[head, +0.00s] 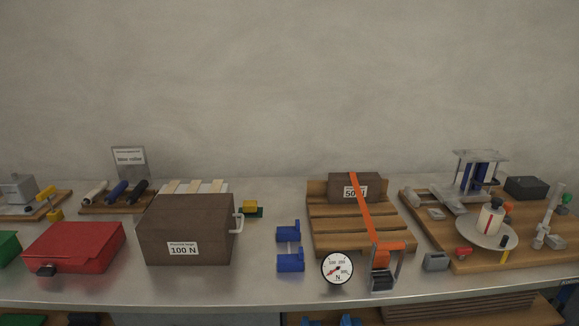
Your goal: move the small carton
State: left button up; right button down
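A small brown carton (343,184) with a white label that seems to read 50 N sits at the back of a slatted wooden pallet (335,238). An orange strap (361,215) runs over the carton and down to the front right of the pallet. A larger brown box (187,222) labelled 100 N, with a light handle on its right side, stands left of the pallet. Neither of my grippers shows in the head view.
A round dial gauge (337,268) and an orange-and-grey ratchet (382,265) stand at the pallet's front. Blue blocks (290,262) lie left of it. A red case (74,247) is at left, a wooden board with a labelling device (487,234) at right. The bench's front strip is mostly clear.

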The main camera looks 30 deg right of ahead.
aim_at(340, 188)
jog(key=k+l, duration=0.15)
jog(key=l, duration=0.2)
jog(key=k+l, duration=0.2)
jog(key=l, duration=0.2)
jog(key=k+l, duration=0.15)
jog(key=l, duration=0.2)
jog(key=k+l, duration=0.2)
jog(key=l, duration=0.15)
